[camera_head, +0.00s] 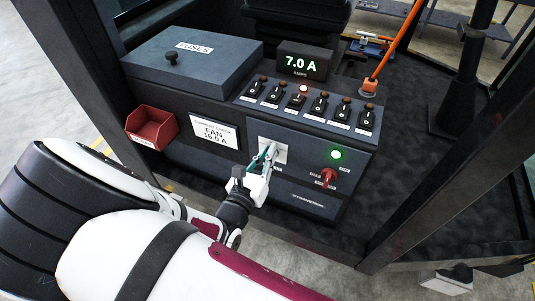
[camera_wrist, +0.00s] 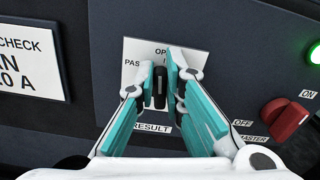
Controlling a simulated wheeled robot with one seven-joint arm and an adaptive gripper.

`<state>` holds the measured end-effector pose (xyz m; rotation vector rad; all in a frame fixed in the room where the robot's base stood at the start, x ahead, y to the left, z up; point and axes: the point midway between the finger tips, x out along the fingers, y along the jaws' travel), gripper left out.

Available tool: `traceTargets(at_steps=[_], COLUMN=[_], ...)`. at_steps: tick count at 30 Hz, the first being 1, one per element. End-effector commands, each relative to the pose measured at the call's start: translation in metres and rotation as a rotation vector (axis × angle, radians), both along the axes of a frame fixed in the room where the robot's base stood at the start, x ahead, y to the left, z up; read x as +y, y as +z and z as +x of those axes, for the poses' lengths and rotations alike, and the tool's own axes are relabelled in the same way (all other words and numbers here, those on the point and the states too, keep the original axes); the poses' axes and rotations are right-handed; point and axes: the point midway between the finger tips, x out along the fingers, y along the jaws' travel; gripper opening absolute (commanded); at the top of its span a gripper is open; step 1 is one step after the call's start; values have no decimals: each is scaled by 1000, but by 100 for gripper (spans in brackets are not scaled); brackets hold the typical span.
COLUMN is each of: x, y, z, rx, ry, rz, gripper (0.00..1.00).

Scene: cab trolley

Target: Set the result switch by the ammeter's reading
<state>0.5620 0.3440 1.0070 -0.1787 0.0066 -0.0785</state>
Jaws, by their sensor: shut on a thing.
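The ammeter (camera_head: 302,62) reads 7.0 A in green digits. The result switch (camera_wrist: 160,86) is a black knob on a white plate (camera_wrist: 134,48) on the front panel. The plate shows "PAS…" at left, "OP…" at top and "RESULT" below; fingers hide the right side. The knob stands about upright, toward the top label. My gripper (camera_wrist: 161,80) is shut on the knob, one teal finger on each side; it also shows in the head view (camera_head: 266,158). The white check card (camera_head: 214,130) reads "FAN" and what looks like 10.0 A.
A row of rocker switches (camera_head: 320,105) lies on top, with one lamp (camera_head: 303,88) lit. The red master switch (camera_head: 328,176) and a lit green lamp (camera_head: 336,154) are right of my gripper.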

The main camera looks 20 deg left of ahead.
Motion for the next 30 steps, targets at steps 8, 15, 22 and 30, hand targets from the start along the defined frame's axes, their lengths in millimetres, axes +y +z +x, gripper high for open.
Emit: traceTargets(at_steps=[8, 15, 22, 30], x=[5, 8, 11, 13], y=[-2, -4, -6, -9], z=[0, 0, 0, 0], rx=[21, 39, 54, 65], ry=[1, 1, 2, 2], rz=[-250, -476, -662, -810], gripper=[0, 0, 0, 0])
